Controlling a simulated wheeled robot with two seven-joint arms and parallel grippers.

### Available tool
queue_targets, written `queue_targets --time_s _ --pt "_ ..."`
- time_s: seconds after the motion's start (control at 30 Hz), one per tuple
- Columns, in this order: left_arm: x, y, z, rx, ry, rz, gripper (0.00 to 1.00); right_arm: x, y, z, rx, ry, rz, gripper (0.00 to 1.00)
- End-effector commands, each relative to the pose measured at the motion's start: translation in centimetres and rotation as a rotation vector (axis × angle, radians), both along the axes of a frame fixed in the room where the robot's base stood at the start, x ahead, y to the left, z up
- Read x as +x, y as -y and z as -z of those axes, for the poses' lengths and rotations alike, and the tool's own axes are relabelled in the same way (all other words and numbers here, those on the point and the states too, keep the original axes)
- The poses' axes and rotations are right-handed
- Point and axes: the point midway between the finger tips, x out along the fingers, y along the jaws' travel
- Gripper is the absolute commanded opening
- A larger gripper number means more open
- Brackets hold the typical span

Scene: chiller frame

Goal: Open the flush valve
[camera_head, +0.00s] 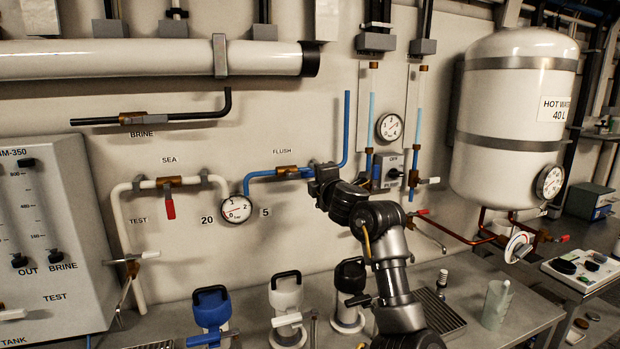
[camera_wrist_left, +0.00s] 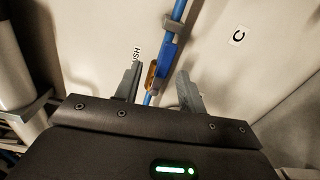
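The flush valve (camera_head: 288,172) is a brass body on a blue pipe (camera_head: 262,175), under a FLUSH label (camera_head: 283,151). In the left wrist view, its brass body (camera_wrist_left: 150,76) and a blue piece that looks like its handle (camera_wrist_left: 167,62) show between and just beyond my fingers. The blue piece lies close along the pipe. My left gripper (camera_head: 316,178) is right beside the valve in the head view and covers its right side. In the wrist view my left gripper (camera_wrist_left: 160,68) is open, one finger on each side of the valve. Contact cannot be told. My right gripper is not in view.
A red-handled valve (camera_head: 169,205) under SEA and a gauge (camera_head: 237,209) are to the left. A white hot water tank (camera_head: 512,120) stands at right.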

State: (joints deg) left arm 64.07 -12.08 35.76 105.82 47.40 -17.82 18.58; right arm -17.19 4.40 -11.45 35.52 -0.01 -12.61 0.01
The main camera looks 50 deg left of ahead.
Motion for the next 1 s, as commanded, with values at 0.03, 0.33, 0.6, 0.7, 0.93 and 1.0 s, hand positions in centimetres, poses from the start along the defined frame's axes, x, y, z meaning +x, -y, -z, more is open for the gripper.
queue_targets --time_s 0.03,0.33,0.6,0.7,0.93,1.0 --pt "-0.3 0.8 0.2 -0.001 0.003 0.001 0.40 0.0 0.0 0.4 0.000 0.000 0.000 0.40" --pt "-1.1 2.8 0.0 0.000 0.000 -0.001 0.40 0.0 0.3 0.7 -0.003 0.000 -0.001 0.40" --pt "-1.1 2.8 -0.1 0.001 0.000 -0.001 0.40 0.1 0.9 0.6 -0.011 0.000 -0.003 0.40" --pt "-1.1 2.7 -0.1 0.001 0.000 -0.001 0.40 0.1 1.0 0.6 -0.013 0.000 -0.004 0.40" --pt "-1.1 2.7 -0.5 0.001 0.000 -0.001 0.40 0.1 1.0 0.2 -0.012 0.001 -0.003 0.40" --pt "-1.1 2.7 -1.6 0.000 0.001 -0.001 0.40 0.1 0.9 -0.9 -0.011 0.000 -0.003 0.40"
